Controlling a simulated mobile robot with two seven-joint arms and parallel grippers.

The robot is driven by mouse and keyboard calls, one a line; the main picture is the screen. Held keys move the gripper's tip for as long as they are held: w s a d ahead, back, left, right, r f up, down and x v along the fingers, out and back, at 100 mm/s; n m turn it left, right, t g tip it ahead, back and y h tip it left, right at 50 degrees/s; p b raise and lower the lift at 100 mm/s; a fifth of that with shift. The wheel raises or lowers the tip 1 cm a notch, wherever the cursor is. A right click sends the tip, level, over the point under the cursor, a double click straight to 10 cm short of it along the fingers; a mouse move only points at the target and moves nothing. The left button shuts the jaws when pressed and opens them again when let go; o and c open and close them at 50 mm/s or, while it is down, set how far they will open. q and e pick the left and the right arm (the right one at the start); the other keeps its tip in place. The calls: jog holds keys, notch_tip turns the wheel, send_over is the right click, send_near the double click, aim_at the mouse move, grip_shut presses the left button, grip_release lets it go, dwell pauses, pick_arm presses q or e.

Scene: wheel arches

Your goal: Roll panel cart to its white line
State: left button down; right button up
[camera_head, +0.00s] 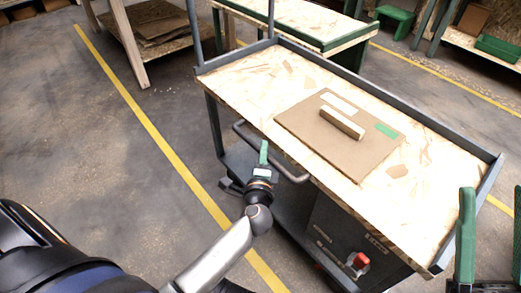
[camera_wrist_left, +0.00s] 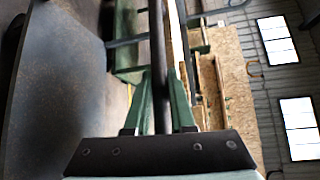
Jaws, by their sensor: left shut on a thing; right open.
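The panel cart (camera_head: 245,90) has a dark grey frame and a chipboard top, and stands upright in the middle of the head view. A brown panel (camera_head: 300,118) with a wooden block, a white label and a green label lies flat on it. My left gripper (camera_head: 264,155) is shut on the cart's grey handle bar (camera_head: 292,176) at the near left side. In the left wrist view the bar (camera_wrist_left: 157,40) runs between the green fingers (camera_wrist_left: 160,85). My right gripper (camera_head: 491,235) is open and empty beside the cart's right end. I see no white line.
A yellow floor line (camera_head: 140,97) runs past the cart's left side. A chipboard-topped table (camera_head: 300,22) stands close behind the cart, and a wooden rack (camera_head: 128,42) stands at the back left. The floor at the left is clear.

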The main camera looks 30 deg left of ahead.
pick_arm(q)
jog(key=shift+d+f, duration=0.1)
jog(key=shift+d, duration=0.25)
jog(key=c, duration=0.8)
grip_release()
jog(key=shift+o, duration=0.2)
jog(key=shift+a, duration=0.1)
pick_arm(e)
jog(key=shift+d, duration=0.1)
pick_arm(q)
jog(key=shift+s, duration=0.1)
pick_arm(e)
jog(key=shift+s, duration=0.1)
